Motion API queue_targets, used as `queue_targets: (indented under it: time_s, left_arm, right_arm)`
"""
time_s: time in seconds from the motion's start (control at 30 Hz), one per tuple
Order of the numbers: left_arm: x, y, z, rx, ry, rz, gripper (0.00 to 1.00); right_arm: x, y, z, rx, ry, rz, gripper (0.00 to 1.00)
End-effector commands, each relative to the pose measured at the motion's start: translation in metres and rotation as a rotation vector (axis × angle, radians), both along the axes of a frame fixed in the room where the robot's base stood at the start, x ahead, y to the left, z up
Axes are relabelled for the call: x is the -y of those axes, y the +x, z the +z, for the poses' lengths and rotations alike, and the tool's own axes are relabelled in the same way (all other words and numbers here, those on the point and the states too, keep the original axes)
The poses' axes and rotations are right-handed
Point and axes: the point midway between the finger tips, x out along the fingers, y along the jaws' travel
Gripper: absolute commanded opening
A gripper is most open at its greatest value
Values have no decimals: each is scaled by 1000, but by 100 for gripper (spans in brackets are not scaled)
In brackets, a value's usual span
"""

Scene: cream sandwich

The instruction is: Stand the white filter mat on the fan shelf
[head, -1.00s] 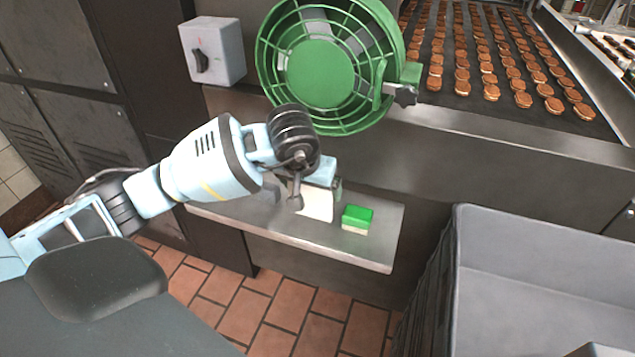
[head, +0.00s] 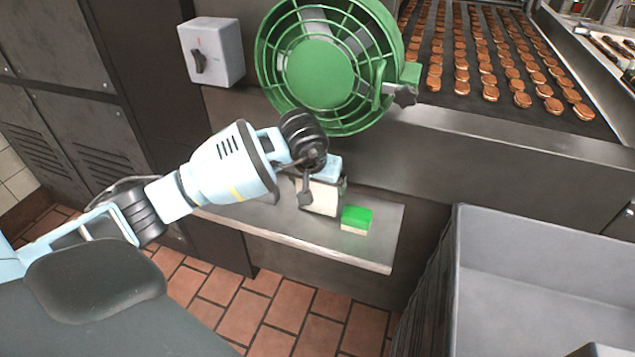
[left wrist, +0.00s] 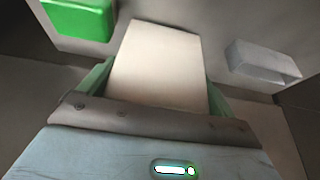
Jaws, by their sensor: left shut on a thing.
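The white filter mat (head: 318,196) is a pale upright slab at the fan shelf (head: 372,252). My left gripper (head: 333,183) is shut on it, and the mat also shows between the green fingers in the left wrist view (left wrist: 160,62). The mat's lower edge is close to the shelf top; I cannot tell whether it touches. The shelf is a grey metal ledge under the green fan (head: 320,72). My wrist hides part of the mat in the head view. My right gripper is not in view.
A green and cream sponge (head: 357,219) lies on the shelf right of the mat. A small grey open holder (left wrist: 263,63) shows in the left wrist view. A large grey crate (head: 458,240) stands at the right. The front right of the shelf is clear.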

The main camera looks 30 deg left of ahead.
Motion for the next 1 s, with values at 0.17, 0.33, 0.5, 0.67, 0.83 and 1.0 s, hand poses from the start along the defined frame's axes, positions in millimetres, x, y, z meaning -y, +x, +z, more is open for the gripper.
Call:
queue_targets:
  time_s: [0.17,0.33,0.5,0.67,0.83,1.0]
  left_arm:
    - [0,0,-4,-1,1,0,92]
    - [0,0,-3,-1,1,0,100]
    - [0,0,-1,0,0,0,100]
    - [1,-4,14,4,2,-1,100]
    - [3,-16,45,6,2,-1,100]
    - [7,-29,76,5,1,0,100]
  right_arm:
    - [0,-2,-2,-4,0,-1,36]
    - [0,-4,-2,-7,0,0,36]
    - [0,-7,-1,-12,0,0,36]
    - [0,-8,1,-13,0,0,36]
    - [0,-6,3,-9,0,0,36]
    - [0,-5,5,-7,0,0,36]
